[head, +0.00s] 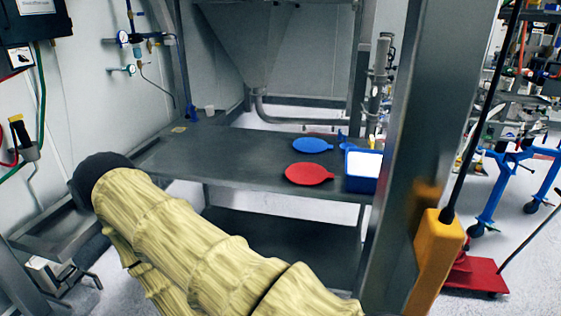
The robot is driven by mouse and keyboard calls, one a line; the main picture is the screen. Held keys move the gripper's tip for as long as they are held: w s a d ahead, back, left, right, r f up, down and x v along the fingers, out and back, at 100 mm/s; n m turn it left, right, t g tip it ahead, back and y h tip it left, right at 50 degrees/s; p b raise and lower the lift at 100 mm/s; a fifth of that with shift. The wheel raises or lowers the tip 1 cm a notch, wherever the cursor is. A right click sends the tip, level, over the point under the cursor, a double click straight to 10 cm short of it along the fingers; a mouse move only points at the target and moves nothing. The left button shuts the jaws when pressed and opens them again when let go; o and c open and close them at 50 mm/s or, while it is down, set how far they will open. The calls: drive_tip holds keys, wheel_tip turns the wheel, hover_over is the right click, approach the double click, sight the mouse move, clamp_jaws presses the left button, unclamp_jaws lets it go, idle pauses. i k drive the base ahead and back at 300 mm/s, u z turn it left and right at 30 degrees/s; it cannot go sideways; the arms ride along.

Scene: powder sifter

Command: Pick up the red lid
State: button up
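The red lid (306,174) is a flat round disc with a short tab pointing right. It lies on the dark metal table (225,150), near the front edge and left of a blue bin. My arm, in a pale yellow wrinkled cover, crosses the lower left of the head view, in front of the table. My gripper is not visible in this view, so its state is hidden. Nothing of mine is seen touching the lid.
A blue lid (312,145) lies behind the red one. A blue bin (362,184) with white contents stands at the table's right end. A grey metal post (412,150) rises at right, with a yellow-orange box (434,262) beside it. The table's left half is mostly clear.

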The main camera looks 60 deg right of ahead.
sight(303, 173)
drive_tip(key=i, duration=2.25)
drive_tip(key=z, duration=3)
drive_tip(key=i, duration=0.4)
drive_tip(key=z, duration=0.05)
